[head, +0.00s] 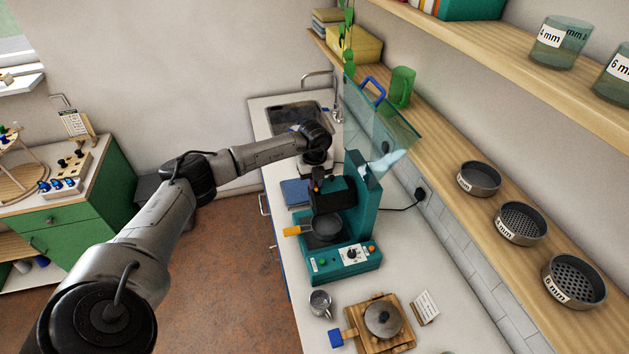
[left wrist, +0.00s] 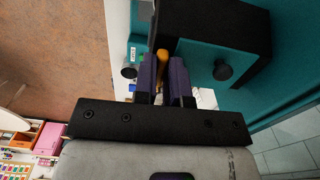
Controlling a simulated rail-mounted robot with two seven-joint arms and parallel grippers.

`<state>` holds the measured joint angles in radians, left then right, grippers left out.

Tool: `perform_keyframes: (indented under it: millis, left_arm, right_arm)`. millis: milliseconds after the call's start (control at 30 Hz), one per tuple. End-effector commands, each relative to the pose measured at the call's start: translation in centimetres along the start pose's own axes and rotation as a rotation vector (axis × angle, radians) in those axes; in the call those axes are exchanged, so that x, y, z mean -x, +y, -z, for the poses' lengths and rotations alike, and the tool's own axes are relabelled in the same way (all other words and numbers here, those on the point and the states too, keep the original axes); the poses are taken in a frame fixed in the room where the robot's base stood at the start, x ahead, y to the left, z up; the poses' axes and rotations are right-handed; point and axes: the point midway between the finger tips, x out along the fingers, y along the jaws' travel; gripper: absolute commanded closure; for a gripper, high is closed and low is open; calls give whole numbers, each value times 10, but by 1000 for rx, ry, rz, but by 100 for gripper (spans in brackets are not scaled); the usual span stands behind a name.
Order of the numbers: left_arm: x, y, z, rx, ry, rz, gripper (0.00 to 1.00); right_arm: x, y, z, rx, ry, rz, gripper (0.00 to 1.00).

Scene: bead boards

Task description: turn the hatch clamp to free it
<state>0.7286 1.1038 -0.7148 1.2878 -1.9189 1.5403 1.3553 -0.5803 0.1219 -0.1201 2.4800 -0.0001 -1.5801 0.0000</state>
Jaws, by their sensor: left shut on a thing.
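A teal machine (head: 358,222) with a black upper block stands on the counter. My left gripper (head: 317,187) is at this black block, on its far left side. In the left wrist view the purple fingers of my left gripper (left wrist: 165,80) are shut on a small orange piece, which I take for the hatch clamp (left wrist: 162,58). Most of the clamp is hidden behind the fingers. Its turn angle cannot be told. A tilted clear panel (head: 378,125) rises above the machine. My right gripper is not in view.
An orange handle (head: 291,231) juts left from the machine below the gripper. A metal cup (head: 319,302) and a wooden board (head: 395,340) with a round grey lid stand in front. A wall shelf (head: 455,140) with sieves runs along the right. Open floor lies left of the counter.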

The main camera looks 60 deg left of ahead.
Motion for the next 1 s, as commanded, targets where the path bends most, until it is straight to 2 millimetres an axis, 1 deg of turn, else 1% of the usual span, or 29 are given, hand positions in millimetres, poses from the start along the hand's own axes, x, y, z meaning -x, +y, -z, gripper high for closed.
perform_keyframes:
  millis: [67,100,367,600,733,867,1000]
  left_arm:
    - [0,0,-1,3,-1,1,100]
    - [0,0,-1,3,-1,1,88]
    - [0,0,0,1,0,0,63]
    - [1,0,0,0,0,0,63]
    - [8,0,-1,0,-1,1,63]
    - [28,0,-1,-1,-2,4,63]
    - [56,0,-1,-1,-2,5,63]
  right_arm:
    - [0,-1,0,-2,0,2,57]
    - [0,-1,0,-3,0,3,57]
    - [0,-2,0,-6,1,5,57]
    - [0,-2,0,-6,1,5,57]
    - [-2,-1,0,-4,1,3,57]
    - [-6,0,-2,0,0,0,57]
    - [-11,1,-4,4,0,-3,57]
